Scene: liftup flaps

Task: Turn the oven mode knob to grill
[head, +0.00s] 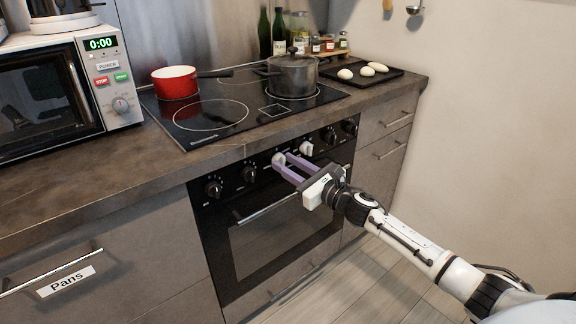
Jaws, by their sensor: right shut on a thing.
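The oven (275,240) is built in under the counter, with a row of several knobs on its black front panel. Two knobs in the middle are white: one (279,159) at the fingertips of my right gripper, the other white knob (306,148) just right of it. My right gripper (284,159) reaches in from the right with its purple fingers on the left white knob and is shut on it. The fingers hide part of that knob and the panel. The mode markings are too small to read. My left gripper is out of view.
Black knobs (213,189) flank the white ones closely. The oven handle (265,208) runs below the fingers. The counter edge overhangs above. A red pan (175,83), a grey pot (292,75) and a microwave (60,90) stand on top. Floor in front is clear.

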